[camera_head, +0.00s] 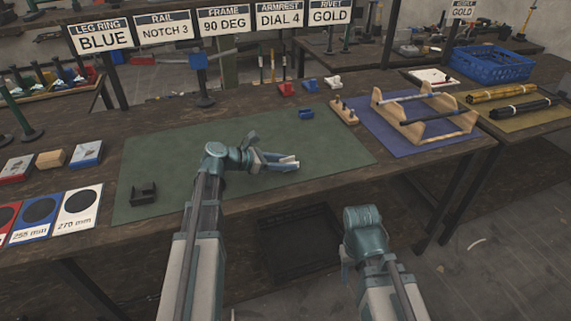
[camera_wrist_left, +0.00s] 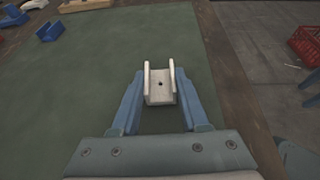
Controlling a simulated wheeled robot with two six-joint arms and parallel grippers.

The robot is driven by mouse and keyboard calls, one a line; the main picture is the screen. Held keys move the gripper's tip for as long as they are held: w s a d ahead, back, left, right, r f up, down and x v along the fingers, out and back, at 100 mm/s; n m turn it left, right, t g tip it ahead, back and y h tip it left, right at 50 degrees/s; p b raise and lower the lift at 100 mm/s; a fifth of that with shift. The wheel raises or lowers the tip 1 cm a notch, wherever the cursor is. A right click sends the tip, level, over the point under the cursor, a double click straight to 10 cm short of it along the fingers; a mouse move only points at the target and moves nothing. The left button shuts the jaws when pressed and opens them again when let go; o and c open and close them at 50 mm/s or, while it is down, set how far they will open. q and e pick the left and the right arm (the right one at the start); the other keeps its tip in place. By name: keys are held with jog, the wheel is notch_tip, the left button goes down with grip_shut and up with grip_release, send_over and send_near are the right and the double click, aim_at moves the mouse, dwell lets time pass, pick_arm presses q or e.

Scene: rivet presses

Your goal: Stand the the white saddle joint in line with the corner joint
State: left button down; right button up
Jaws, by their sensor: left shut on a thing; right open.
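My left gripper (camera_head: 290,161) is shut on the white saddle joint (camera_wrist_left: 160,84), a U-shaped piece with two upright walls and a small dark hole in its base. It is held over the green mat between the two blue fingers. A blue joint (camera_head: 306,113) lies on the mat's far part and also shows in the left wrist view (camera_wrist_left: 50,31). A red joint (camera_head: 287,88) and another white joint (camera_head: 333,82) are behind it. I cannot tell which piece is the corner joint. My right gripper (camera_wrist_left: 311,90) shows partly at the left wrist view's right edge, empty and off the table.
A black bracket (camera_head: 143,194) stands on the left of the green mat (camera_head: 330,150). A wooden rack (camera_head: 425,115) with rods stands on a blue mat at right. A blue crate (camera_head: 490,64) is at the back right. The mat's middle is mostly clear.

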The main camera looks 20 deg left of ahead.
pick_arm(q)
jog(key=shift+f, duration=0.2)
jog(key=shift+c, duration=2.1)
grip_release()
jog(key=shift+r, duration=0.1)
jog(key=shift+s+a+r+p, duration=0.15)
jog(key=shift+a+r+p, duration=0.05)
jog(key=shift+r+p, duration=0.15)
jog(key=p+v, duration=0.4)
jog(key=v, duration=0.6)
jog(key=shift+s+a+r, duration=0.1)
jog(key=shift+a+r, duration=0.05)
jog(key=shift+s+a+r, duration=0.1)
jog(key=shift+s+a, duration=0.25)
